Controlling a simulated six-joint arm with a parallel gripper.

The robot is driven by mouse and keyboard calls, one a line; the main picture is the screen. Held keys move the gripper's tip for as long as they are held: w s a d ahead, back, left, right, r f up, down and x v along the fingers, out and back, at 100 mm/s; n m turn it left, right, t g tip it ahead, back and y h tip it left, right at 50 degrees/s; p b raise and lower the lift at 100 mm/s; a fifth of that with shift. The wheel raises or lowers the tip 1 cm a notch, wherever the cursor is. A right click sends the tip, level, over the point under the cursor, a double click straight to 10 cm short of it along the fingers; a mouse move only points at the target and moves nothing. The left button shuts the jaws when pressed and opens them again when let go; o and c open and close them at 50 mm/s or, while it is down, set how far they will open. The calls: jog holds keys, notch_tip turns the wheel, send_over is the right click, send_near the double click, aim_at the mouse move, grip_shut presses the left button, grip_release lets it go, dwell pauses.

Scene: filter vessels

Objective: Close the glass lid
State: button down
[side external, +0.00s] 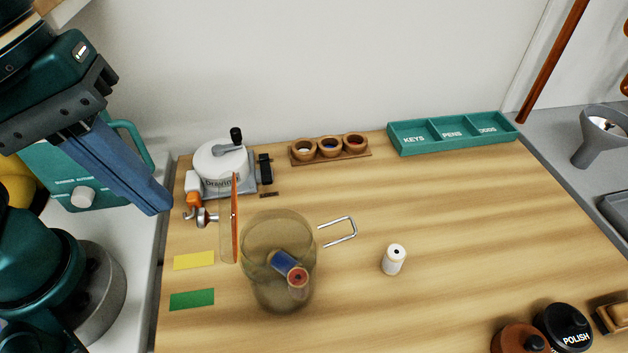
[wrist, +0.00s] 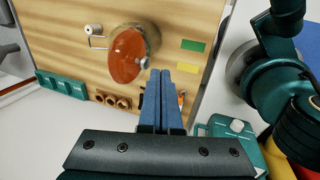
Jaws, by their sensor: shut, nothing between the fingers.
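The glass vessel (side external: 278,285) stands on the wooden table. A blue spool (side external: 283,262) and a red-ended spool (side external: 297,277) lie inside it. Its round lid (side external: 235,218) stands open, nearly upright, at the vessel's left side. The lid is seen almost edge-on, with a metal knob (side external: 206,217) facing left. In the wrist view the lid (wrist: 126,55) shows as an orange-brown disc hiding most of the vessel, its knob (wrist: 145,62) at the right edge. My gripper (side external: 158,208) is shut and empty, left of the lid and apart from it. Its blue fingers (wrist: 160,72) also show in the wrist view.
A wire handle (side external: 340,232) juts from the vessel's right. A white spool (side external: 394,259) stands farther right. A white-topped device (side external: 220,165) stands behind the lid, beside wooden cups (side external: 330,149) and a teal tray (side external: 450,135). Yellow (side external: 194,261) and green (side external: 192,299) cards lie front left.

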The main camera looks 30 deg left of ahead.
aim_at(225, 187)
jog(key=shift+w+d+f, duration=0.15)
jog(key=shift+w+d, duration=0.5)
jog(key=shift+w+d+f, duration=0.15)
jog(key=shift+w+d, duration=0.45)
jog(key=shift+w, duration=0.05)
jog(key=shift+w+d+g+y, duration=0.3)
jog(key=shift+g, duration=0.1)
jog(key=shift+w+d+g+y, duration=0.8)
jog(key=shift+w+d+f, duration=2.6)
jog(key=shift+w+d, duration=0.05)
jog(key=shift+w, duration=0.15)
jog(key=shift+f, duration=0.2)
jog(key=shift+f, duration=0.15)
